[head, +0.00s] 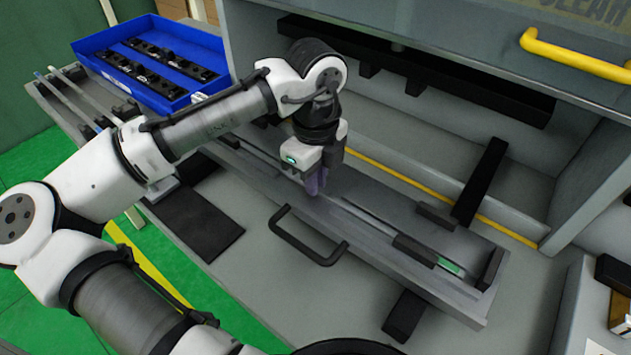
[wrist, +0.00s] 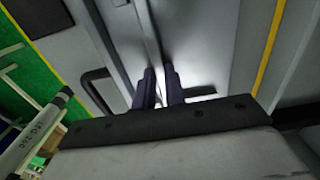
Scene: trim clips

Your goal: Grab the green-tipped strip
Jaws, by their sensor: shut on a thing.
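The green-tipped strip (head: 449,266) lies along the long grey fixture (head: 380,215) in the head view, its green end at the fixture's right end. A dark block covers part of it near that end. My gripper (head: 316,188) points down over the middle of the fixture, far left of the green end. In the wrist view my gripper's two dark fingers (wrist: 159,88) are close together, shut on the strip's thin body. The exact contact between the fingers is hard to see.
A blue bin (head: 150,62) with black clips stands at the back left, beside several loose strips (head: 70,100). A black handle (head: 308,238) sits in front of the fixture. A grey cabinet with a yellow handle (head: 575,58) rises behind.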

